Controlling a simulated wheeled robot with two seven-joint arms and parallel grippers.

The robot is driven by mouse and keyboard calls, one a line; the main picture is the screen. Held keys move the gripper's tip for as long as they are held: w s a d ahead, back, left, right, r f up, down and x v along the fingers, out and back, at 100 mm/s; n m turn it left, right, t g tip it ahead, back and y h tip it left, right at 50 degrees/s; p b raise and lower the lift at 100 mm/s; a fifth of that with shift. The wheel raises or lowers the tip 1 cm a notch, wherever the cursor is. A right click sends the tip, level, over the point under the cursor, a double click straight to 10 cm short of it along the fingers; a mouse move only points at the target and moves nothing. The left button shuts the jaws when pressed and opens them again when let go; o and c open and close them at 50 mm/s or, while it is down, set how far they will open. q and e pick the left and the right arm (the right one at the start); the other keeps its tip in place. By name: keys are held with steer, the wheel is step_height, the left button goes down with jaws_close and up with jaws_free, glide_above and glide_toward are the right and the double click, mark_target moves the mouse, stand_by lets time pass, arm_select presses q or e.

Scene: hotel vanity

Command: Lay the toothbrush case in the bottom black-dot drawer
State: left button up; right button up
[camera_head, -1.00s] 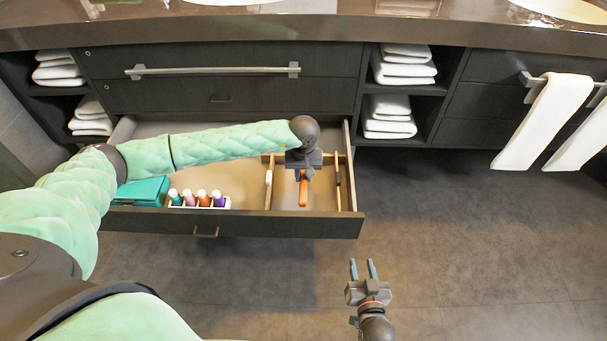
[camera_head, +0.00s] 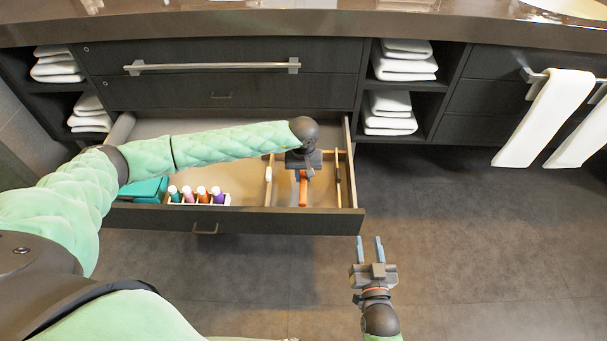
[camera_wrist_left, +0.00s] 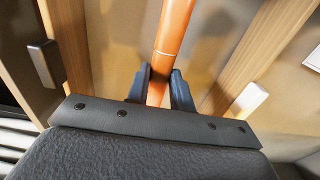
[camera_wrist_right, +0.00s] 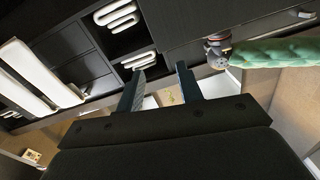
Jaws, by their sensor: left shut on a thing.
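The toothbrush case looks to be the orange stick-like thing (camera_head: 303,190) in the right compartment of the open bottom drawer (camera_head: 250,220). My left gripper (camera_head: 303,172) is over that compartment. In the left wrist view its fingers (camera_wrist_left: 160,88) are shut on the orange case (camera_wrist_left: 174,35), which runs between wooden dividers. Whether the case touches the drawer floor I cannot tell. My right gripper (camera_head: 370,250) is open and empty in front of the drawer, to the right; its spread fingers (camera_wrist_right: 158,90) show in the right wrist view. I cannot make out a black dot on the drawer.
The drawer also holds a teal box (camera_head: 146,190), a white holder with several colored bottles (camera_head: 202,195) and wooden dividers (camera_head: 338,180). Folded towels (camera_head: 390,108) fill the shelves beside it. White towels (camera_head: 545,118) hang at right. The floor (camera_head: 480,230) is clear.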

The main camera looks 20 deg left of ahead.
arm_select(q)
steer(key=shift+f, duration=0.6)
steer(key=shift+f+b, duration=0.15)
steer(key=shift+b, duration=0.15)
steer(key=shift+f, duration=0.35)
arm_select(e)
step_height(320, 180, up, 10)
steer(key=t, duration=0.3)
steer(key=shift+w+d+y, duration=0.25)
steer(key=shift+w+y, duration=0.05)
steer(key=shift+w, duration=0.1)
steer(key=shift+f, duration=0.1)
arm_select(q)
steer(key=o, duration=1)
steer(key=shift+o, duration=0.2)
